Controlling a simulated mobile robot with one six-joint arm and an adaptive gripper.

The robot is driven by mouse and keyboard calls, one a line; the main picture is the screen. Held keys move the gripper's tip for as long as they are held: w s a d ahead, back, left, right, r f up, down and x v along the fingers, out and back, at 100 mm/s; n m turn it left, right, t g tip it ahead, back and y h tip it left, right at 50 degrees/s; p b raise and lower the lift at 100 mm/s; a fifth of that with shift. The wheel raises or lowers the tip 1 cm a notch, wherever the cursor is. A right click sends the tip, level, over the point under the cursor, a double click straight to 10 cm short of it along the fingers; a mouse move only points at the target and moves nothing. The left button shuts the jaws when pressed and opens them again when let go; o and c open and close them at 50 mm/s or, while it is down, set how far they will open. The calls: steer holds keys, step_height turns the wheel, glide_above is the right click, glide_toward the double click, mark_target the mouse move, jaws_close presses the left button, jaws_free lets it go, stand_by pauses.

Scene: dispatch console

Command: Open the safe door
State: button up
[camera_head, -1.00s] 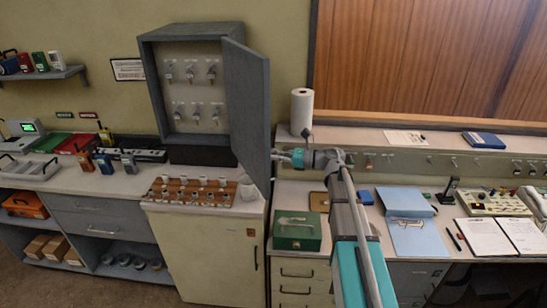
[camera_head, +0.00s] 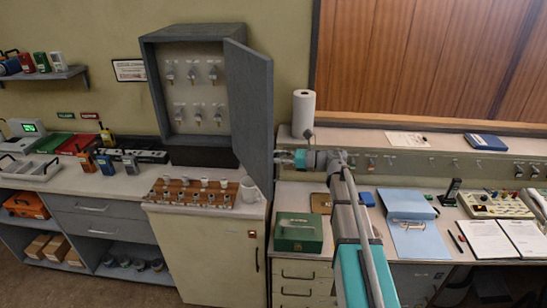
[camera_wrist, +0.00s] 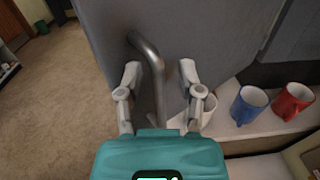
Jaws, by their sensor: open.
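The safe is a grey wall cabinet (camera_head: 150,85) with keys on hooks inside, at the upper left in the head view. Its grey door (camera_head: 250,105) stands wide open, swung out to the right. My gripper (camera_head: 284,158) is at the lower outer side of the door. In the wrist view the door panel (camera_wrist: 195,35) fills the upper middle, with a bent metal bar handle (camera_wrist: 153,65) on it. My gripper's fingers (camera_wrist: 160,75) are open, one on each side of the handle. Contact with the handle cannot be told.
A white mug (camera_head: 248,190) stands below the door on the counter, beside a wooden board with several small knobs (camera_head: 200,193). A blue mug (camera_wrist: 248,104) and a red mug (camera_wrist: 292,100) are right of my gripper. A paper roll (camera_head: 303,112) and green box (camera_head: 298,233) are nearby.

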steer(key=shift+d, duration=0.2)
steer(key=v, duration=1.1)
steer(key=shift+d, duration=0.35)
steer(key=shift+s, duration=0.1)
